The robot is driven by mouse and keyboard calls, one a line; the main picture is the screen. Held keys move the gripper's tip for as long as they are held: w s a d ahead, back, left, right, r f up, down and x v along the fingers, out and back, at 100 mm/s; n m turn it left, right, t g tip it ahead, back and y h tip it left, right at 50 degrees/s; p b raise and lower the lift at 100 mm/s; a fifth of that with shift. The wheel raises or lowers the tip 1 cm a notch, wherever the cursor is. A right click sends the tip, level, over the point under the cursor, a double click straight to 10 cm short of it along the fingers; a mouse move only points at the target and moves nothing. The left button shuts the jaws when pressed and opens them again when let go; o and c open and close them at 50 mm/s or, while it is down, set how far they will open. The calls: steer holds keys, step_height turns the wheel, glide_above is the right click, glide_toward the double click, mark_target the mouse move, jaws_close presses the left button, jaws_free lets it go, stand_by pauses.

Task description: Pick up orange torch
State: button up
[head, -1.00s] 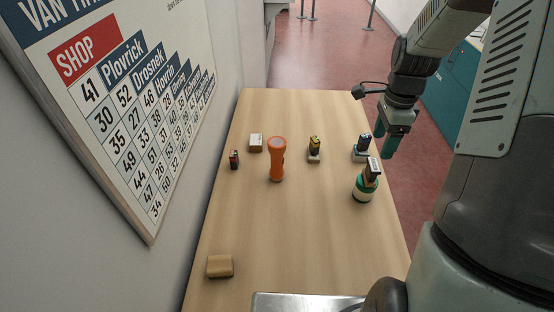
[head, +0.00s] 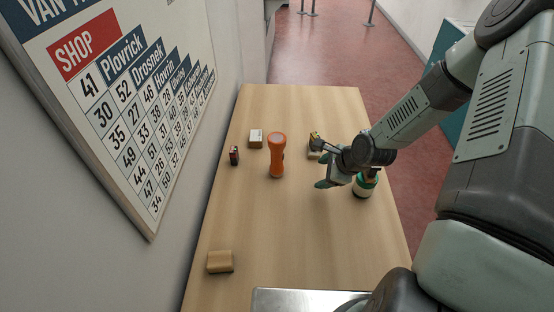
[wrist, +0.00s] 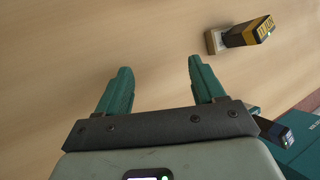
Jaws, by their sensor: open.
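The orange torch (head: 277,157) stands upright on the wooden table in the head view, left of my gripper. My gripper (head: 322,164) is above the table to the right of the torch, apart from it. In the wrist view my gripper (wrist: 158,75) has its two green fingers spread, with only bare table between them. The torch does not show in the wrist view.
A small box (head: 256,138) and a dark red item (head: 234,156) stand left of the torch. A yellow-black item on a block (wrist: 245,34) and a green-white jar (head: 364,188) are near my gripper. A tan block (head: 220,261) lies at front left. The middle front of the table (head: 280,235) is clear.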

steer(key=a+t+y, duration=0.1)
steer(key=a+r+t+y, duration=0.1)
steer(key=a, duration=0.1)
steer(key=a+t+y, duration=0.1)
steer(key=a, duration=0.1)
steer(key=shift+w+r+n+y, duration=0.25)
steer(key=shift+w+n+y, duration=0.05)
steer(key=shift+w+y, duration=0.1)
steer(key=s+a+r+m+t+y, duration=0.25)
steer(key=r+t+y, duration=0.45)
steer(key=r, duration=0.4)
steer(key=m+h, duration=0.5)
steer(key=m, duration=0.4)
glide_toward(280, 159)
steer(key=shift+w+a+f+n, duration=0.1)
steer(key=shift+w+a+n, duration=0.15)
steer(key=shift+w, duration=0.55)
steer(key=x, duration=0.4)
steer(key=shift+w+a, duration=0.1)
steer(key=shift+w, duration=0.2)
steer(key=x, duration=0.5)
steer(key=shift+w+a, duration=0.1)
steer(key=shift+a, duration=0.4)
